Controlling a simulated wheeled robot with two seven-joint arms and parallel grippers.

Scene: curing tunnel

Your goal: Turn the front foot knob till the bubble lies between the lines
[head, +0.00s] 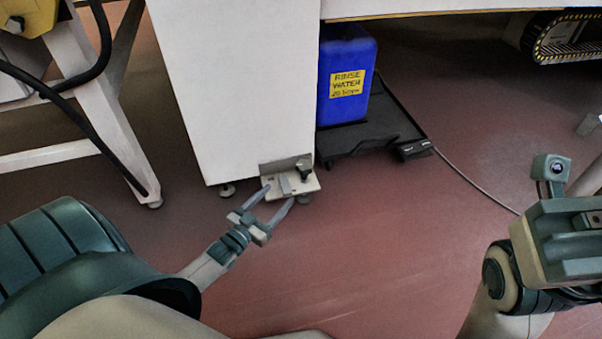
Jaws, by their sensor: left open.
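A small metal foot bracket (308,184) sticks out at the bottom front corner of the white cabinet (240,90). A dark knob (304,167) stands on it, and a round foot (304,198) shows under it. A small pale block (284,184) lies on the bracket; I cannot make out a bubble or lines. My left gripper (280,193) is open, its two fingers reaching to the bracket's near edge, left of and below the knob. Nothing shows between the fingers; I cannot tell whether they touch the bracket. My right forearm is at the right edge, its fingers outside the picture.
A blue rinse water canister (346,90) stands on a black tray (374,135) right of the cabinet. A cable (470,182) runs from it across the floor. A white frame leg (108,120) with black hoses stands at left. The red floor (390,240) in the middle is clear.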

